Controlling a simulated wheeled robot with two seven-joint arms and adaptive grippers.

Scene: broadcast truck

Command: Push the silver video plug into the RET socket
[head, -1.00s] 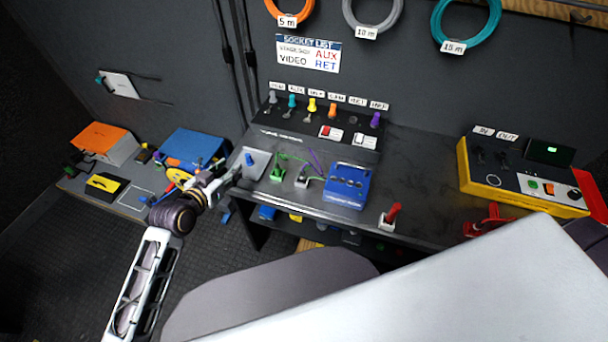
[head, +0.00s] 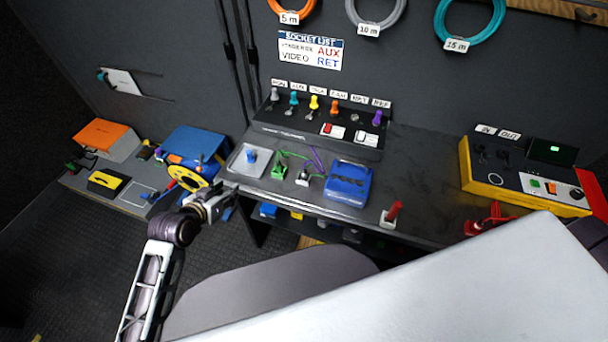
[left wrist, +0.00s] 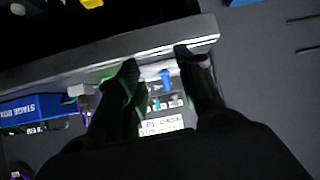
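In the head view, a silver-grey plug (head: 303,178) sits in a small holder on the desk, between a green plug (head: 279,171) and the blue box (head: 348,183). I take it for the video plug. The socket panel (head: 318,140) stands behind; the RET label (head: 359,98) is on its right part, with no plug showing below it. My left gripper (head: 230,189) is at the desk's front left edge, left of the silver plug and apart from it. In the left wrist view its fingers (left wrist: 157,62) are spread, with nothing held.
A grey tray (head: 238,166) with a blue plug (head: 251,156) lies at the desk's left end. A yellow-sided console (head: 480,190) is at far right. Thin cables run behind the silver plug.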

